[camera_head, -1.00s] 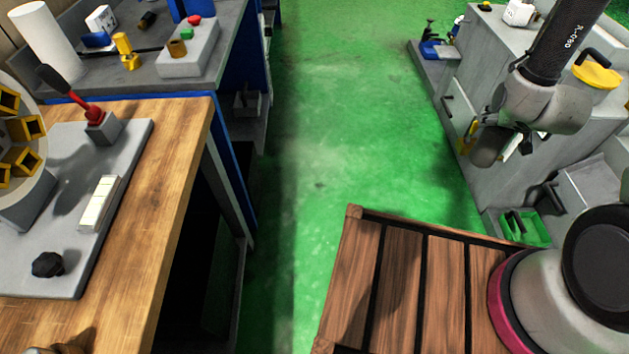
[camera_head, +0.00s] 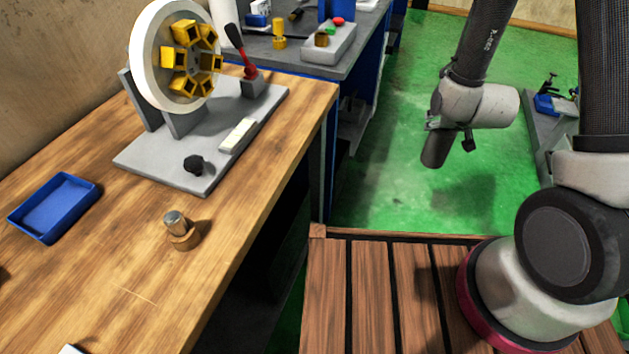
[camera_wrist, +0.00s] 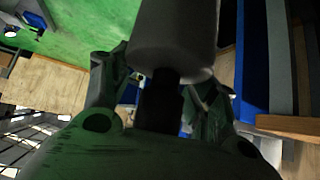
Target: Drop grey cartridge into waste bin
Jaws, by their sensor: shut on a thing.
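In the wrist view, a grey cylinder (camera_wrist: 174,38), apparently the grey cartridge, lies between the two fingers of my gripper (camera_wrist: 165,78). The gripper is shut on it. Its far end is cut off by the top of the picture. In the head view my arm hangs over the green floor, right of the wooden bench; the fingers and the cartridge cannot be made out there. I cannot recognise a waste bin in either current view.
The wooden bench (camera_head: 100,280) on the left carries a blue tray (camera_head: 52,208), a brass piece with a grey top (camera_head: 180,231) and a wheel fixture with yellow holders (camera_head: 172,55). A grey workbench (camera_head: 300,62) stands behind. Green floor (camera_head: 390,190) is open between the benches.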

